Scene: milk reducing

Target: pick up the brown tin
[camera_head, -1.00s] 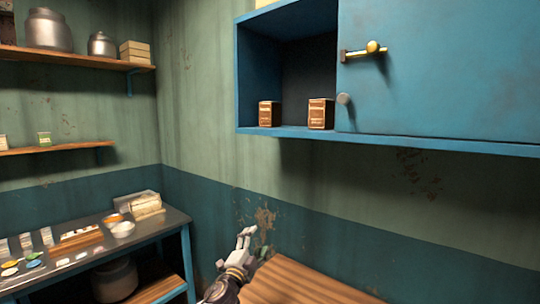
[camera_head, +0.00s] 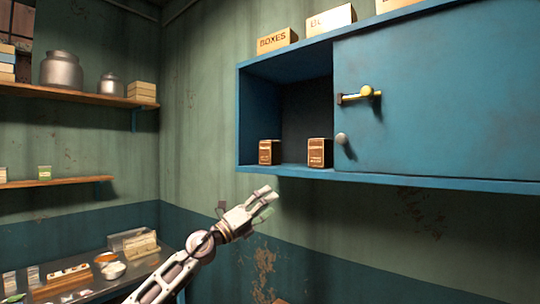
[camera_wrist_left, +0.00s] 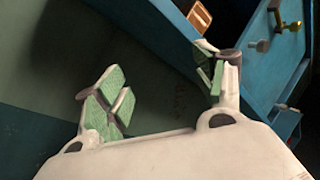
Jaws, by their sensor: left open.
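Two brown tins stand upright in the open left part of the blue wall cabinet (camera_head: 430,184) in the head view. The left tin (camera_head: 269,152) is the smaller-looking one, and the right tin (camera_head: 320,153) stands close to the sliding door's edge. My left gripper (camera_head: 268,198) is open and empty, below and in front of the cabinet's lower edge, apart from both tins. In the left wrist view the green finger pads (camera_wrist_left: 160,92) are spread, and one brown tin (camera_wrist_left: 200,16) shows at the top beyond the right finger. My right gripper is out of view.
The blue door (camera_head: 440,100) with a brass latch (camera_head: 362,95) and round knob (camera_head: 341,138) covers the cabinet's right part. Boxes (camera_head: 277,41) sit on top. Shelves with metal jars (camera_head: 62,70) and a cluttered table (camera_head: 85,285) are at left. The space below the cabinet is clear.

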